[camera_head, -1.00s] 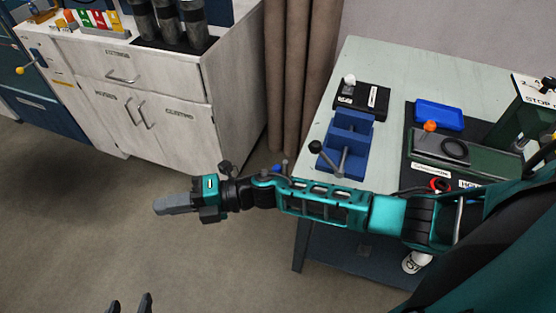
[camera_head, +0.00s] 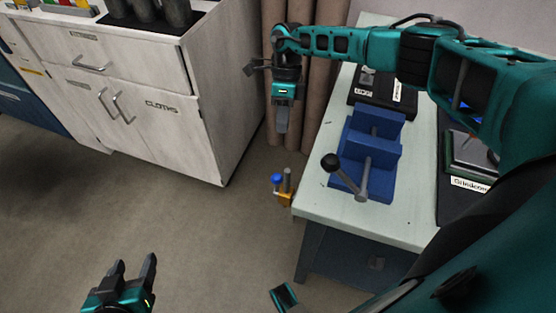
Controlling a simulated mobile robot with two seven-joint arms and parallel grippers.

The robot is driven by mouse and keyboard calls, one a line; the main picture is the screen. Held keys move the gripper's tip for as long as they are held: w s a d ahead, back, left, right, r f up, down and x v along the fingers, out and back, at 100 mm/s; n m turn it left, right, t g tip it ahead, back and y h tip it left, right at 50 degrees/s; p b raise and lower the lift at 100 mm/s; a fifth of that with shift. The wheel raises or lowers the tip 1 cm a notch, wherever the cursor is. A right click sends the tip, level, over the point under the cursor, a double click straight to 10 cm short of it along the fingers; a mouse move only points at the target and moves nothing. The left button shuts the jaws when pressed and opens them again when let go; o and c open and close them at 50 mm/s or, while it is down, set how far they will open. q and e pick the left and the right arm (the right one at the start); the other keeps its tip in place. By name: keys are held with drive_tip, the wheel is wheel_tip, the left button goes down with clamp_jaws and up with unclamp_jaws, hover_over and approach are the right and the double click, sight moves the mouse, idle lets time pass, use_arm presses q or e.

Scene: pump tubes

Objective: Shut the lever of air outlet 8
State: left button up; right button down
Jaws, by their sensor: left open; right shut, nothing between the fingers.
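No outlet numbered 8 can be read in the head view. A small yellow fitting (camera_head: 287,199) with a blue knob (camera_head: 277,178) and a grey upright stub sits beside the table's left edge. Whether it is air outlet 8, and how its lever stands, I cannot tell. My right gripper (camera_head: 281,129) is shut and empty, pointing down in front of the brown curtain, above the fitting in the picture and apart from it. My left gripper (camera_head: 135,262) is open and empty at the bottom left, over the floor.
The pale green table (camera_head: 335,208) carries a blue vise (camera_head: 358,177) with a black-knobbed handle near its left edge. A white cabinet (camera_head: 180,135) stands at the left. Bare floor (camera_head: 205,225) lies between cabinet and table.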

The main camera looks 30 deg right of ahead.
sight(277, 185)
use_arm(q)
drive_tip(key=shift+s+a+p, duration=0.2)
drive_tip(key=shift+s+p, duration=0.1)
drive_tip(key=shift+p, duration=0.1)
use_arm(e)
drive_tip(key=s+a+f, duration=0.4)
drive_tip(key=s+f, duration=0.2)
drive_tip(key=f, duration=0.3)
drive_tip(key=shift+s+a, duration=0.15)
drive_tip(key=shift+a, duration=0.15)
use_arm(q)
drive_tip(key=shift+s+a, duration=0.1)
drive_tip(key=shift+s, duration=0.1)
